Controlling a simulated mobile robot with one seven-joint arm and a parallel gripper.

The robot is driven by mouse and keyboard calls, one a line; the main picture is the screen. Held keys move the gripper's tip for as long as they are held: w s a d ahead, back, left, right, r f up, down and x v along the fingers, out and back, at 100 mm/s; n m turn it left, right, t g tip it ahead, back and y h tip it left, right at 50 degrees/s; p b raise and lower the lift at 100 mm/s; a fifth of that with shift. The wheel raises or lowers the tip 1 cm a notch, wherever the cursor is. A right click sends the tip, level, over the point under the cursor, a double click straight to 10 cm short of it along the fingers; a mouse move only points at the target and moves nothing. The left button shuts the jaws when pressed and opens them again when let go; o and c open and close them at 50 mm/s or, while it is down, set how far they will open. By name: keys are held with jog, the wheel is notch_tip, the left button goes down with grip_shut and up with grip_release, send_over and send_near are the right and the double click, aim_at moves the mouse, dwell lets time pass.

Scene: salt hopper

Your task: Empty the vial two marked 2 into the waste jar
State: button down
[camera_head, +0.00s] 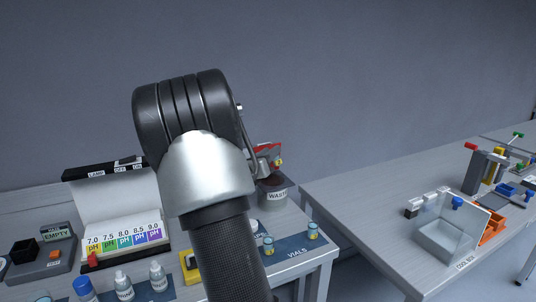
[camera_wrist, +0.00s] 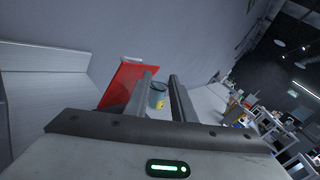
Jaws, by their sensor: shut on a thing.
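My gripper (camera_head: 267,165) is above the waste jar (camera_head: 273,194), partly hidden behind my arm. The jar is dark with a "WASTE" label, and a red lid-like panel (camera_head: 268,148) shows just above it. My gripper is shut on a small vial (camera_head: 279,162) with a yellow label. The wrist view shows this vial (camera_wrist: 158,96) between the two fingers, beside the red panel (camera_wrist: 127,84). Its number is not readable, and I cannot tell its exact tilt or whether liquid leaves it. Two other vials, one left (camera_head: 268,245) and one right (camera_head: 313,231), stand on the blue "VIALS" mat (camera_head: 297,252).
A pH colour chart box (camera_head: 118,215) stands left, with small bottles (camera_head: 158,277) in front. A black holder marked "EMPTY" (camera_head: 45,250) is at the far left. A clear cool box (camera_head: 443,240) stands on the right table, across a gap. My arm hides the middle.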

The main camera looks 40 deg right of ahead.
jog(key=n+p, duration=0.2)
jog(key=f+n+p, duration=0.1)
jog(key=n+p, duration=0.1)
jog(key=p, duration=0.1)
jog(key=n+p, duration=0.2)
jog(key=p, duration=0.1)
jog(key=shift+f+n, duration=0.3)
jog(key=shift+f, duration=0.05)
jog(key=n+p, duration=0.2)
jog(key=f+n+p, duration=0.1)
jog(key=p, duration=0.1)
jog(key=shift+f+n, duration=0.3)
jog(key=shift+n, duration=0.1)
jog(key=shift+f+n+p, duration=0.4)
jog(key=shift+n+p, duration=0.6)
jog(key=shift+n, duration=0.1)
jog(key=shift+f+n+p, duration=0.25)
jog(key=shift+n+p, duration=0.75)
jog(key=shift+n, duration=0.1)
jog(key=shift+f+n+p, duration=0.2)
jog(key=shift+n+p, duration=0.6)
jog(key=shift+n, duration=0.3)
jog(key=shift+f+n+p, duration=0.2)
jog(key=shift+n+p, duration=0.1)
jog(key=shift+n, duration=0.4)
jog(key=shift+f+n+p, duration=0.2)
jog(key=shift+n+p, duration=0.05)
jog(key=shift+n, duration=0.45)
